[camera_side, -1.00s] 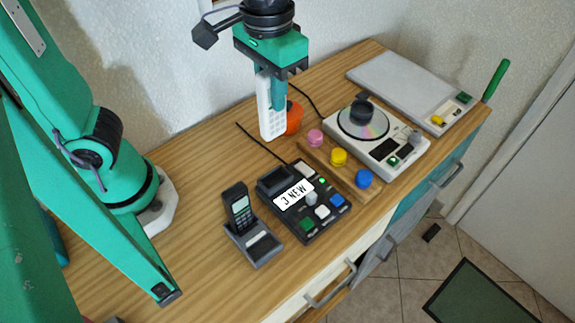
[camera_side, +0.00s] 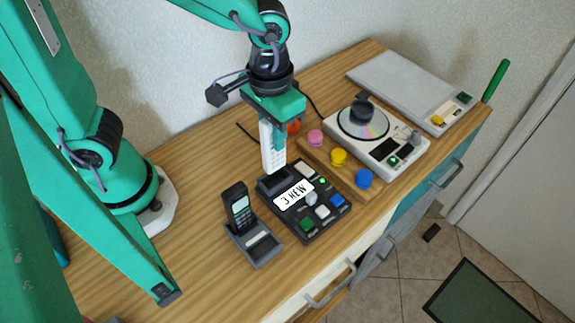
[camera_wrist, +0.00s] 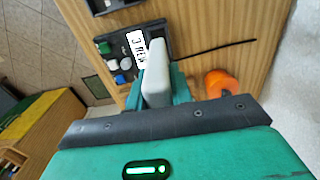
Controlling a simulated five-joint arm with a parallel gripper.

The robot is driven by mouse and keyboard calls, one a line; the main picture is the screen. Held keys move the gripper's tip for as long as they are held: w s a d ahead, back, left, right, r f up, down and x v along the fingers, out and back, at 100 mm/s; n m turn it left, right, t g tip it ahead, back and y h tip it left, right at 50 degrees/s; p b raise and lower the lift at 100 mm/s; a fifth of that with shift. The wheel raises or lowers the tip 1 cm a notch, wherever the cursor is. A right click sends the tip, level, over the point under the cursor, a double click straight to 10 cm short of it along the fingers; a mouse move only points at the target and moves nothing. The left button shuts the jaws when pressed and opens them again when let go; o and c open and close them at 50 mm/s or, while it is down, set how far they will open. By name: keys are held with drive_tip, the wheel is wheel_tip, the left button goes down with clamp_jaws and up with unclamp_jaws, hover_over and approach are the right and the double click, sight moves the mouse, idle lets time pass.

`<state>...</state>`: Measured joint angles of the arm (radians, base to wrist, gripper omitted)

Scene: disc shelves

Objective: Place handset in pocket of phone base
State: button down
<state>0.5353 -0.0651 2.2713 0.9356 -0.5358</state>
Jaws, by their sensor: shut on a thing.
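My gripper (camera_side: 279,135) is shut on a white handset (camera_side: 267,150) with a keypad, held upright. In the wrist view the handset (camera_wrist: 157,72) shows pale grey between the green fingers (camera_wrist: 160,95). The black phone base (camera_side: 304,222) has a "3 NEW" display, coloured buttons and a dark pocket (camera_side: 275,186) at its back left. The handset's lower end is at or just above this pocket; I cannot tell whether it touches or has entered. The base also shows in the wrist view (camera_wrist: 108,48).
A black phone in a cradle (camera_side: 262,250) stands left of the base. A wooden strip with pink, yellow and blue knobs (camera_side: 339,157) lies to the right, with a disc player (camera_side: 390,160) beyond. An orange object (camera_wrist: 221,84) is behind the gripper.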

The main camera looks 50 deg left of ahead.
drive_tip(key=shift+f, duration=2.6)
drive_tip(key=c, duration=1.3)
unclamp_jaws()
drive_tip(key=shift+f, duration=0.1)
drive_tip(key=shift+o, duration=0.2)
wheel_tip(320, 180, up, 12)
drive_tip(key=shift+r, duration=0.15)
drive_tip(key=shift+a, duration=0.15)
